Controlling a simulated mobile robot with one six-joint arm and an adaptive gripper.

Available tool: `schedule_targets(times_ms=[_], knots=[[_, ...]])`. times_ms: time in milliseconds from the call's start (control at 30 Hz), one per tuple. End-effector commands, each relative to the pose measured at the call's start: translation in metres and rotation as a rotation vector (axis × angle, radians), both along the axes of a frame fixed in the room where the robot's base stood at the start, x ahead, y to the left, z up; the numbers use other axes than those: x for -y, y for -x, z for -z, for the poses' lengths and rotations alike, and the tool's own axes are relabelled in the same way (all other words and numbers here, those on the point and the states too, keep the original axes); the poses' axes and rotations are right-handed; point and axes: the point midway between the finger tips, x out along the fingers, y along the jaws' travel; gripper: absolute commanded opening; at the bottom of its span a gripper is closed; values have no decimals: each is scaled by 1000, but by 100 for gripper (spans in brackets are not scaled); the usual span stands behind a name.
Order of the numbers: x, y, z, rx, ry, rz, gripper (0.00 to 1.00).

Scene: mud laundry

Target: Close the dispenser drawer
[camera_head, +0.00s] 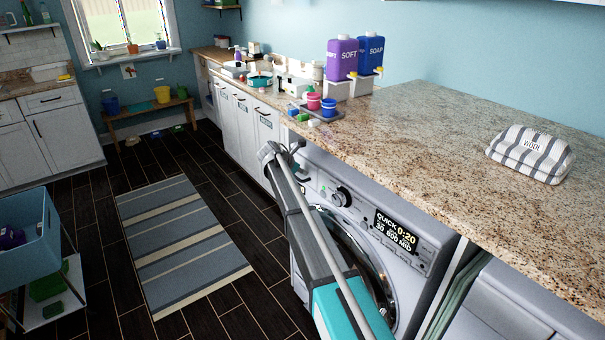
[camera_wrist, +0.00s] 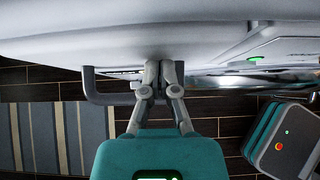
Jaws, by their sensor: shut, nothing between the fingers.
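The washing machine (camera_head: 412,262) stands under the granite counter, its control panel and round door facing the aisle. The dispenser drawer cannot be made out clearly in the head view; my arm covers the panel's left end. In the wrist view, my gripper (camera_wrist: 158,75) has its fingers together and empty, close against a pale grey front (camera_wrist: 60,35). I cannot tell whether they touch it. A dark grey bracket-like bar (camera_wrist: 90,88) juts out just left of the fingers; whether it belongs to the drawer is unclear. How far the drawer stands out does not show.
The counter (camera_head: 430,130) above holds purple and blue bottles (camera_head: 342,58), small tubs and a striped pouch (camera_head: 530,153). White cabinets (camera_head: 240,120) continue left of the machine. A striped rug (camera_head: 180,240) lies on open dark floor. A blue bin (camera_head: 28,232) stands at far left.

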Motion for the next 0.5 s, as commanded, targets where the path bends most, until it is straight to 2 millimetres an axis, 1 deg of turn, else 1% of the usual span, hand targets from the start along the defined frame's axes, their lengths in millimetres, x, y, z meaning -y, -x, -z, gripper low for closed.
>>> schedule_targets(times_ms=[33,500], knots=[[-4,2,-6,-1,-1,-1,0],[-37,19,-44,-3,-4,2,0]])
